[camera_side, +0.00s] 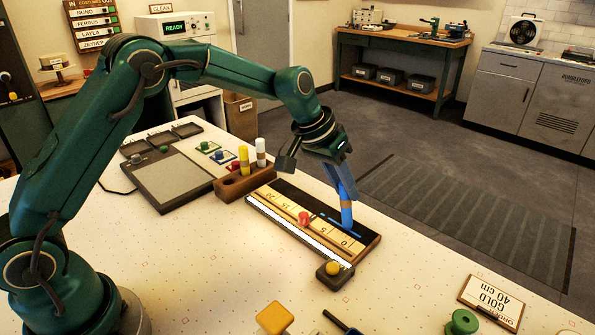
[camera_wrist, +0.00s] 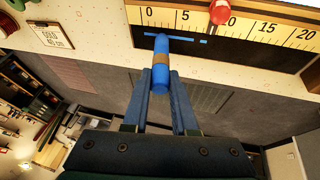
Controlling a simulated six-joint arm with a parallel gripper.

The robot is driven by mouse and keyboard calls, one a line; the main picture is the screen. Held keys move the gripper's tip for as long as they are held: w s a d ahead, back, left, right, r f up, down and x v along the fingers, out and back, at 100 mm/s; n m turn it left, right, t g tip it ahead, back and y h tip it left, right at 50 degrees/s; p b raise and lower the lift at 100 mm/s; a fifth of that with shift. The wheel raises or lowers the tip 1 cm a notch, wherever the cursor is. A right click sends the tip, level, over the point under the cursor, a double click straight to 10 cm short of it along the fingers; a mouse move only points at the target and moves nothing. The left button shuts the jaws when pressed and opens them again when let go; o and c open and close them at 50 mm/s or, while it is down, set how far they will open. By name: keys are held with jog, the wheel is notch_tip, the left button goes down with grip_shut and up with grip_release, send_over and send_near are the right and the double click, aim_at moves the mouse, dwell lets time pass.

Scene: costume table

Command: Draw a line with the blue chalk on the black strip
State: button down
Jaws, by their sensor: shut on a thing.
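The blue chalk (camera_side: 346,214) has a tan band and is held tip down in my gripper (camera_side: 342,185), which is shut on it. In the wrist view the chalk (camera_wrist: 161,52) sits between both fingers (camera_wrist: 161,80), its tip at the black strip (camera_wrist: 235,48); I cannot tell whether it touches. The black strip (camera_side: 368,238) runs along a ruler board (camera_side: 322,229). A blue line (camera_wrist: 180,36) lies on the strip, from about the 0 mark to past 5, with a small gap near its far end. A red knob (camera_wrist: 219,12) sits on the scale between 5 and 10.
A wooden rack (camera_side: 240,184) with yellow chalk (camera_side: 244,160) and white chalk (camera_side: 261,152) stands beyond the board. A dark block with a yellow knob (camera_side: 333,268) is at the board's near end. An order card (camera_side: 492,302) and green spool (camera_side: 462,321) lie at front right.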

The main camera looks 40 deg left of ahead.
jog(key=shift+a, duration=0.25)
jog(key=shift+a+f, duration=0.1)
jog(key=shift+a, duration=0.75)
jog(key=shift+a, duration=0.1)
jog(key=shift+a, duration=0.95)
jog(key=shift+a, duration=0.1)
jog(key=shift+a, duration=0.5)
dwell(0.3)
